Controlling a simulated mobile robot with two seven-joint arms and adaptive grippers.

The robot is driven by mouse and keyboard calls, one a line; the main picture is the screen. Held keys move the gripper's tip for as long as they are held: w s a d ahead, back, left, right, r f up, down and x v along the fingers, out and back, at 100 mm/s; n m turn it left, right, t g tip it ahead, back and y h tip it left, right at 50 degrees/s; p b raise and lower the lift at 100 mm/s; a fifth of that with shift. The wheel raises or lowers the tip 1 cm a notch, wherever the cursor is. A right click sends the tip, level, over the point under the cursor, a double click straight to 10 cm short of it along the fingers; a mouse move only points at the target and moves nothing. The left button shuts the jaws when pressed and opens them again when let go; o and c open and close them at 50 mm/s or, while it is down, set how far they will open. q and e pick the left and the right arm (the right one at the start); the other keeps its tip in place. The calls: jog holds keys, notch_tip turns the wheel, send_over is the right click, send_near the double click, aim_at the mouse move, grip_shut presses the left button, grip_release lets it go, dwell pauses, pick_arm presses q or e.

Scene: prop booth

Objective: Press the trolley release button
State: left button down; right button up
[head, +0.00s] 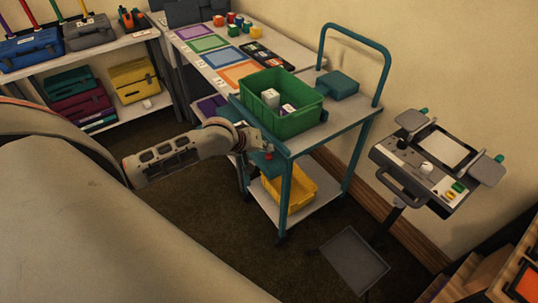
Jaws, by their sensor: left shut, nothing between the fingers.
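The trolley (333,132) has a teal frame, a pale top and a tall push handle at its far right end. A small red button (268,155) sits on a teal housing (266,166) at the trolley's near left corner. My left gripper (266,148) is shut and empty, with its tips right at the red button. I cannot tell whether the tips touch it or whether it is pressed down. My left arm covers part of the trolley's left side. My right gripper is out of view.
A green crate (302,122) holding pale blocks and a teal case (338,82) stand on the trolley. A yellow bin (309,190) is on its lower shelf. A table with coloured mats stands behind left. A grey control stand (425,150) is at the right. Carpet before the trolley is clear.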

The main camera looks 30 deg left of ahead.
aim_at(267, 156)
pick_arm(q)
jog(key=shift+f, duration=0.15)
jog(key=shift+f+p, duration=0.25)
jog(key=shift+p, duration=0.1)
jog(key=shift+f, duration=0.55)
dwell(0.8)
jog(key=shift+r, duration=0.95)
jog(key=shift+r, duration=2.55)
